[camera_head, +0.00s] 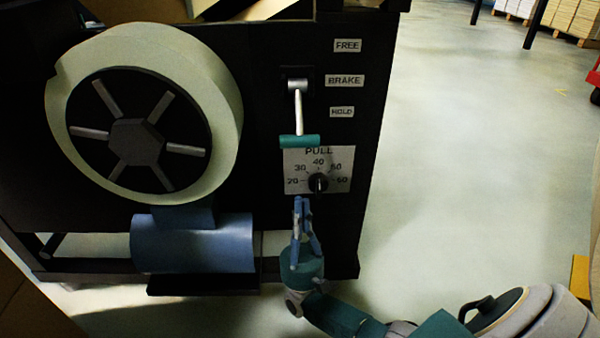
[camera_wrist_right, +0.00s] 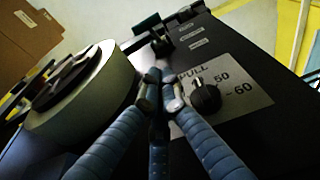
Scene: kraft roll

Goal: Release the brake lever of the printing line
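The brake lever (camera_head: 299,112) has a pale shaft hanging down from its pivot on the dark machine panel. Its teal crossbar grip (camera_head: 300,141) lies just below the level of the HOLD label. The grip also shows at the top of the right wrist view (camera_wrist_right: 146,22). My right gripper (camera_head: 302,201) has blue fingers pointing up, below the dial and clear of the lever. In the right wrist view its fingertips (camera_wrist_right: 157,90) are drawn together with nothing visible between them. My left gripper is not in view.
A dial plate (camera_head: 335,181) marked PULL with a black knob (camera_head: 318,183) lies between gripper and lever. FREE (camera_head: 347,46), BRAKE (camera_head: 344,80) and HOLD (camera_head: 341,112) labels run down the panel. A large pale roll (camera_head: 226,105) bulges out at left.

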